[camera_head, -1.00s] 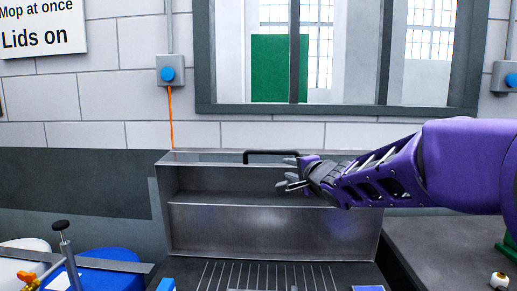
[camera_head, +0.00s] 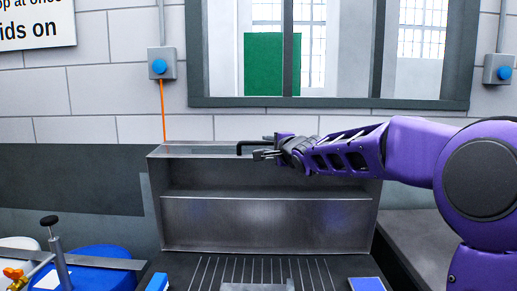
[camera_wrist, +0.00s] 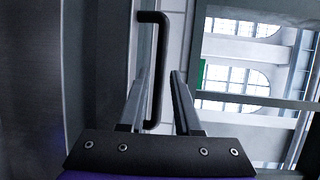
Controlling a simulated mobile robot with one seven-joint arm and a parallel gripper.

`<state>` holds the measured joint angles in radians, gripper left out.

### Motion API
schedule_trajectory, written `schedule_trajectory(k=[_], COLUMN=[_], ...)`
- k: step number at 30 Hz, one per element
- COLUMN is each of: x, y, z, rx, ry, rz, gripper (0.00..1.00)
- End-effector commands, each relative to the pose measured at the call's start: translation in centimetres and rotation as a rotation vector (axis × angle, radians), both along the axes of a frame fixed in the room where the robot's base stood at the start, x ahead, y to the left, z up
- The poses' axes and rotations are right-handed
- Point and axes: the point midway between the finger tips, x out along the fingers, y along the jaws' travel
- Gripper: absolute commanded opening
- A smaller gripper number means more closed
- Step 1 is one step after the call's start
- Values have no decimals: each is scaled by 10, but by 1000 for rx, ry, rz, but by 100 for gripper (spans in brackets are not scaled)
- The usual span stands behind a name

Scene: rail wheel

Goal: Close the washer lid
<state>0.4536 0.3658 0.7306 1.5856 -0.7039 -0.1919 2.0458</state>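The grey metal washer lid (camera_head: 265,212) stands raised at the back of the washer in the head view. Its black bar handle (camera_head: 243,147) is at the top edge. My gripper (camera_head: 261,153) is at the handle and hides its right part. In the wrist view, the handle (camera_wrist: 158,60) runs lengthwise between the two fingertips of my gripper (camera_wrist: 160,73). The fingers are apart, with a gap visible beside the bar. I cannot tell whether either finger touches it.
The washer's slotted deck (camera_head: 235,272) lies below the lid. A blue tub (camera_head: 105,280) and a metal post with a black knob (camera_head: 58,250) are at the lower left. A grey counter (camera_head: 407,240) is at the right. A window is behind.

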Motion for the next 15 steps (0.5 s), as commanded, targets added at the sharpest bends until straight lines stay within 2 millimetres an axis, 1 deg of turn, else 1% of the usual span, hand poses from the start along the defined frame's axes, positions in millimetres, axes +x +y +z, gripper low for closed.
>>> schedule_trajectory(k=[1, 9, 15], x=[8, 49, 67], y=[5, 22, 28], z=[-3, -7, -8], rx=[3, -1, -1], ry=[1, 1, 1], rz=[4, 1, 1], gripper=[32, 32, 32])
